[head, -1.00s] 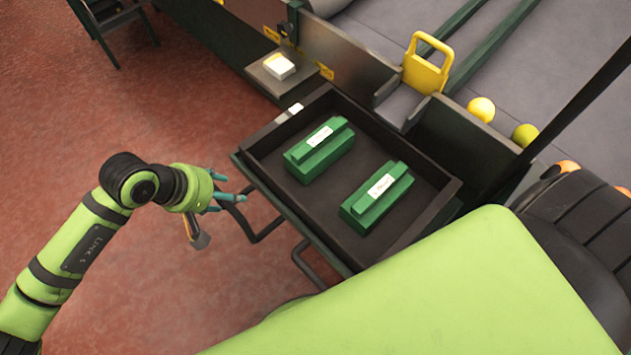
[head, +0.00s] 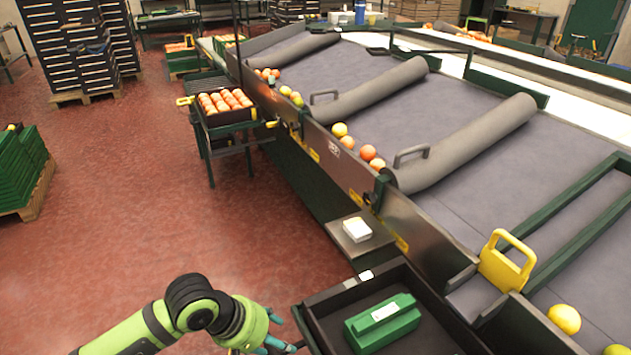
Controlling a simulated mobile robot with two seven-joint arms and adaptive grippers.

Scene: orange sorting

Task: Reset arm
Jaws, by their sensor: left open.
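My left arm comes in from the bottom left of the head view. Its gripper (head: 284,335) is open, near the bottom edge, just left of the black tray (head: 318,312). The fingers are partly cut off by the frame and I see nothing between them. A green box with a white label (head: 382,323) lies in the tray. My right gripper is not in view.
A sorting table (head: 395,115) with grey rollers runs along the right, with a yellow handle (head: 507,262) by the tray. A small white box (head: 357,229) sits on a ledge. A crate of oranges (head: 226,115) stands farther back. The red floor (head: 140,230) at left is open.

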